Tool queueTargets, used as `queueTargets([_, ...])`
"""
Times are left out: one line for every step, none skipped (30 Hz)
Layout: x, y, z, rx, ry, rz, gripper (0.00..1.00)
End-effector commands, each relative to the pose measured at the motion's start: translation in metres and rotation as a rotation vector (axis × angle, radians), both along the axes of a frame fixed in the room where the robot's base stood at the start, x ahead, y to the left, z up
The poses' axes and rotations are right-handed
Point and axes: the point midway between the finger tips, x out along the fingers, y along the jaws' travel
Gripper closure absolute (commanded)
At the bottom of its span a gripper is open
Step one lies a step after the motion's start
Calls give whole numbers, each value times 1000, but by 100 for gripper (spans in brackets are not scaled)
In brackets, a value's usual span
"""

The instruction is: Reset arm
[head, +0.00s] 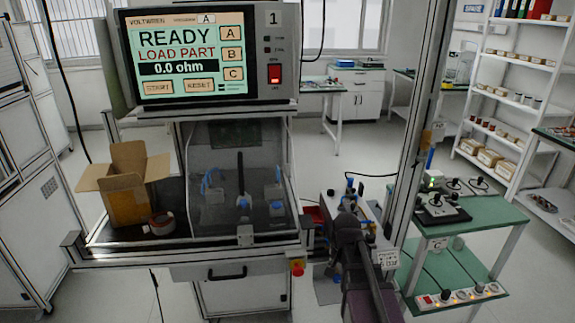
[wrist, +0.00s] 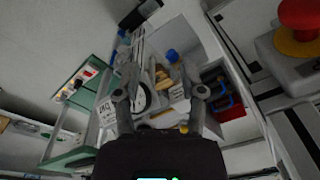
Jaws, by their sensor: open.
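My gripper (wrist: 160,95) is open in the wrist view, with its two fingers apart. Between and beyond them are a white round part (wrist: 140,97) and some tan pieces (wrist: 162,77) on a light surface. I cannot tell whether the fingers touch anything. In the head view my dark arm stands at the lower middle, right of the test station, and reaches toward the small light bench (head: 375,207). My fingertips cannot be made out there. The station's screen (head: 190,53) reads "READY", "LOAD PART" and "0.0 ohm".
A green table (head: 480,232) with a black device (head: 437,210) stands right. A metal post (head: 412,130) rises between.

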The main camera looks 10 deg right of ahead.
Motion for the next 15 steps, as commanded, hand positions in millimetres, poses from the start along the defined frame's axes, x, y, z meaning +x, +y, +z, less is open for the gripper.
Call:
queueTargets([-3,2,4,-1,1,11,48])
queueTargets([-4,3,6,-1,2,22,48])
queueTargets([-7,5,10,-2,4,38,48])
queueTargets([-10,7,13,-3,7,54,48])
queueTargets([-13,9,16,-4,9,73,48])
queueTargets([-17,12,21,-6,11,101,48])
queueTargets([-21,15,26,-7,14,125,48])
queueTargets([-25,18,30,-8,17,151,48])
queueTargets([-31,21,36,-9,20,187,48])
queueTargets([-35,23,41,-11,24,216,48])
queueTargets([-40,27,46,-12,27,246,48])
queueTargets([-46,31,52,-14,32,288,48])
queueTargets([-51,34,57,-15,36,320,48])
queueTargets([-55,37,61,-16,39,350,48])
queueTargets([-61,40,67,-17,43,390,48])
